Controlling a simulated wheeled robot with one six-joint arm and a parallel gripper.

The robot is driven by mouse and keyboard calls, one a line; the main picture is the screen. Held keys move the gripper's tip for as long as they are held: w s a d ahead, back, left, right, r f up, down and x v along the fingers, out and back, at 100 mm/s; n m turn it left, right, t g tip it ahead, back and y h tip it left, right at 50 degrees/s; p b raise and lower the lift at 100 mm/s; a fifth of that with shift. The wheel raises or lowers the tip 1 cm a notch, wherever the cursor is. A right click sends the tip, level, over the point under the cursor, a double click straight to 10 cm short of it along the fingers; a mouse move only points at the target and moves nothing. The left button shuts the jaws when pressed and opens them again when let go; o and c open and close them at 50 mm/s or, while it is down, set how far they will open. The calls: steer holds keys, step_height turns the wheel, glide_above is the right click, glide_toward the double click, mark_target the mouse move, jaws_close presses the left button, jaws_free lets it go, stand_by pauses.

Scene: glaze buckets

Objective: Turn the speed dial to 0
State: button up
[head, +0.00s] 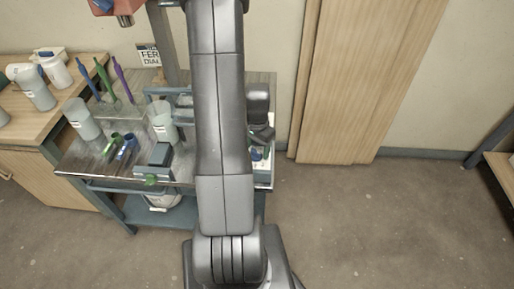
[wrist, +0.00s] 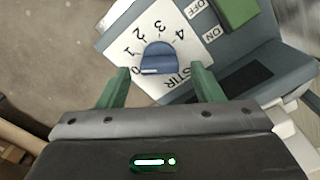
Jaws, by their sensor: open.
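The speed dial is a blue knob (wrist: 158,55) on a white plate (wrist: 190,52) marked 0 to 4 and STIR, in the wrist view. A pale line on the knob's lower edge lies near the 0, pointing roughly towards it; I cannot tell if it is exactly on it. My gripper (wrist: 160,70) is open, its green fingers on the left and right of the knob's lower side. I cannot tell whether they touch it. In the head view my arm hides most of the device and the dial.
A green switch (wrist: 236,10) with OFF and ON labels sits beside the plate. In the head view, the metal cart (head: 85,162) holds a beaker (head: 163,122), a white jug (head: 82,118) and coloured tools. A wooden bench (head: 28,110) stands left.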

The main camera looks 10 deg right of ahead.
steer(key=shift+f, duration=0.35)
steer(key=c, duration=1)
steer(key=shift+f+n+b, duration=0.15)
steer(key=shift+n+b, duration=0.6)
steer(key=shift+n, duration=0.15)
steer(key=shift+n+b, duration=0.7)
steer(key=shift+n, duration=1)
steer(key=o, duration=1)
steer(key=shift+r, duration=0.2)
